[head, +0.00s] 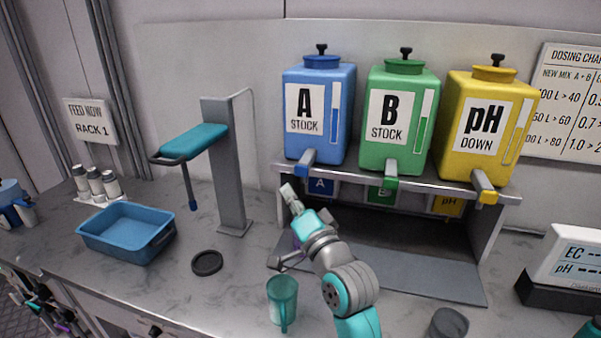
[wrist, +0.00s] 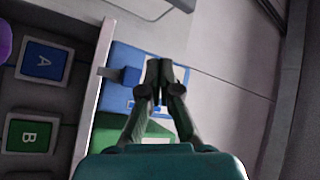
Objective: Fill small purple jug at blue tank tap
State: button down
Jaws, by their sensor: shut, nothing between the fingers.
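The blue tank (head: 345,125), marked A STOCK, stands on the left of the rack shelf. Its blue tap (head: 306,164) sticks out over the shelf's front edge; the tap also shows in the wrist view (wrist: 130,76), just left of my fingers. My gripper (head: 288,192) is shut and empty, just below and left of the tap in the head view; its fingertips (wrist: 167,68) are in front of the blue tank. I cannot tell if they touch the tap. A purple thing, probably the small jug (wrist: 4,42), shows only in part at the wrist view's left edge; my arm mostly hides it in the head view.
Green (head: 402,150) and yellow (head: 497,140) tanks stand to the right on the same shelf. A teal jug (head: 283,300) stands in front, near my arm. A stand with a teal arm (head: 228,175), a blue tub (head: 118,240) and a black disc (head: 207,262) are to the left.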

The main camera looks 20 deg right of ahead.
aim_at(295, 170)
jog(key=shift+w+d, duration=0.85)
jog(key=shift+w, duration=0.35)
jog(key=shift+w+d, duration=0.85)
jog(key=shift+w, duration=0.3)
jog(key=shift+w+d, duration=0.1)
jog(key=shift+w, duration=0.05)
jog(key=shift+w+d, duration=0.15)
jog(key=shift+w, duration=0.05)
jog(key=shift+w+d, duration=0.35)
jog(key=shift+w, duration=0.1)
dwell(0.7)
dwell(1.9)
jog(key=shift+s+a, duration=0.6)
jog(key=shift+s, duration=0.2)
jog(key=shift+s+a, duration=0.75)
jog(key=shift+s, duration=0.3)
jog(key=shift+s+a, duration=0.7)
jog(key=shift+s, duration=0.3)
